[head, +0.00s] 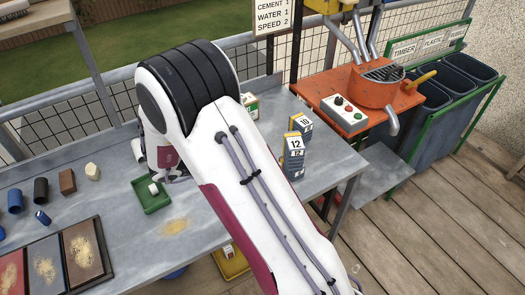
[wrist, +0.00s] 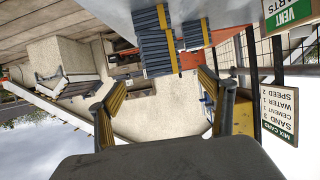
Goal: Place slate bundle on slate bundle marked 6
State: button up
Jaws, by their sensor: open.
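A slate bundle marked 12 (head: 293,160) stands on the grey bench near its right end, with blue-grey slates and a yellow strap. A bundle marked 10 (head: 302,126) stands just behind it. In the wrist view, which is upside down, a blue-grey slate stack (wrist: 153,42) with a yellow strap hangs at the top, with a smaller stack (wrist: 195,33) beside it. My gripper (wrist: 160,80) is open and empty, its fingers apart from the stacks. In the head view my arm mostly hides it. I cannot make out a bundle marked 6.
A green tray (head: 153,198) and several small blocks lie on the bench (head: 130,240). Dark-framed panels (head: 85,250) sit at its lower left. An orange mixer (head: 375,90) and bins (head: 455,85) stand at the right. A yellow tray (head: 232,264) is below the bench.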

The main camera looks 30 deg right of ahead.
dwell(0.3)
jog(key=w+a+r+n+t+y, duration=0.45)
jog(key=w+r+t, duration=0.4)
jog(key=w, duration=0.35)
jog(key=s+a+r+n+t+y, duration=0.35)
jog(key=a+r+n+y, duration=0.25)
jog(key=a+r+y, duration=0.45)
jog(key=s+a+r+n+g+y, duration=0.1)
jog(key=s+a+n, duration=0.2)
jog(key=s, duration=0.4)
jog(key=s+a+r+n+g, duration=0.1)
jog(key=s+a+n+g, duration=0.1)
jog(key=s, duration=0.5)
jog(key=s+d+f+n+g+h, duration=0.1)
jog(key=s+d+f, duration=0.1)
jog(key=s, duration=0.6)
jog(key=s+d+f+n+g+h, duration=0.1)
jog(key=s+d+f+g, duration=0.1)
jog(key=s, duration=0.7)
jog(key=shift+d+f+h, duration=0.3)
jog(key=shift+d+f, duration=0.3)
jog(key=shift+d, duration=0.5)
